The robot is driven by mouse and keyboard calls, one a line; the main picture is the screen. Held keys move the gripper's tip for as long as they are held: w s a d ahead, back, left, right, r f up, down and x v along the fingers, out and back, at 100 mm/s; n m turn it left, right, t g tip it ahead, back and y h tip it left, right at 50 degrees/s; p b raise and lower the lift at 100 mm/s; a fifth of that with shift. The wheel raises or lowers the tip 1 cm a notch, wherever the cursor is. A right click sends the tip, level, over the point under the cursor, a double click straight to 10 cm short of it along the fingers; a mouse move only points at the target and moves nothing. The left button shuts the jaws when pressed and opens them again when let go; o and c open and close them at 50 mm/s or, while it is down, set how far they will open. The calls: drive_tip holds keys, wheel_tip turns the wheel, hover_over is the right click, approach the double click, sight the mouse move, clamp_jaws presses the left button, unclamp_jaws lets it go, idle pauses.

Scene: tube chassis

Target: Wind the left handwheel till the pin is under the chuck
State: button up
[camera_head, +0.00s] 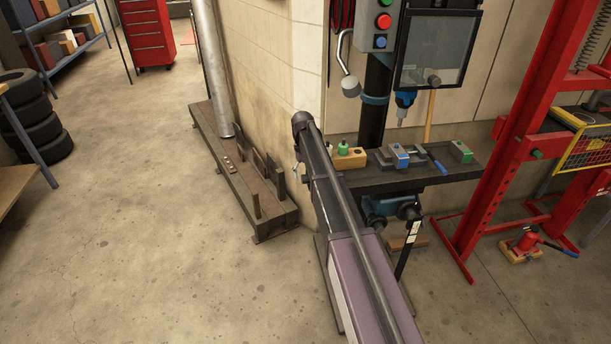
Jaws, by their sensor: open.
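On the table are a wooden block with a green-topped piece (345,150), a blue block (400,156) in a grey fixture, and a green block (461,152). I cannot tell which piece is the pin. A blue housing with a dark round part (408,211) sits under the table. I cannot make out the left handwheel; my arm covers the table's left end. My gripper does not show.
A red press frame (490,170) stands at the right, with a red jack (526,243) on the floor. A low dark bench (235,170) holding a steel tube (212,70) runs along the wall corner. Tyres (35,115) stand at the left. The middle floor is clear.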

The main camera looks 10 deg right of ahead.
drive_tip(key=shift+s+t, duration=0.1)
drive_tip(key=shift+t, duration=0.2)
